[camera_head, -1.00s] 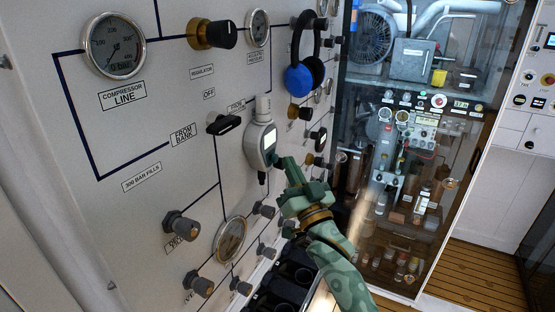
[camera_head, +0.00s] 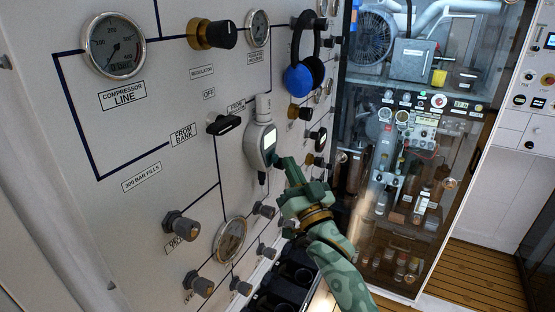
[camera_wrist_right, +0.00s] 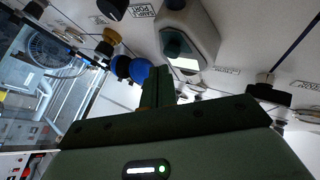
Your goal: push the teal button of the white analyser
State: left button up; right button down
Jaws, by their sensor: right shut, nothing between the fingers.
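The white analyser (camera_head: 257,146) hangs upright on the grey panel, with a small display on its face. It also shows at the top of the right wrist view (camera_wrist_right: 193,32), where its display looks bright. The teal button (camera_wrist_right: 178,45) shows as a dark teal patch on the analyser in that view. In the head view it is hard to make out behind the fingertips. My right gripper (camera_head: 278,162) is shut and empty, its green fingertips at the analyser's lower right side. I cannot tell whether they touch it. My left gripper is not in view.
Blue and black ear defenders (camera_head: 299,79) hang above and right of the analyser. A black-handled valve (camera_head: 224,124) sits close on its left. Grey knobs (camera_head: 181,225) and a gauge (camera_head: 230,240) are below. A glass-fronted cabinet (camera_head: 400,190) stands at right.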

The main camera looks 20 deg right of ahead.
dwell(0.4)
jog(key=shift+w+a, duration=0.3)
jog(key=shift+w, duration=0.05)
jog(key=shift+w+a, duration=0.2)
jog(key=shift+w, duration=0.05)
dwell(0.6)
jog(key=shift+s+d+p, duration=0.5)
jog(key=shift+s+p, duration=0.1)
jog(key=s+d+p, duration=0.3)
jog(key=s+d, duration=0.1)
jog(key=shift+s, duration=0.25)
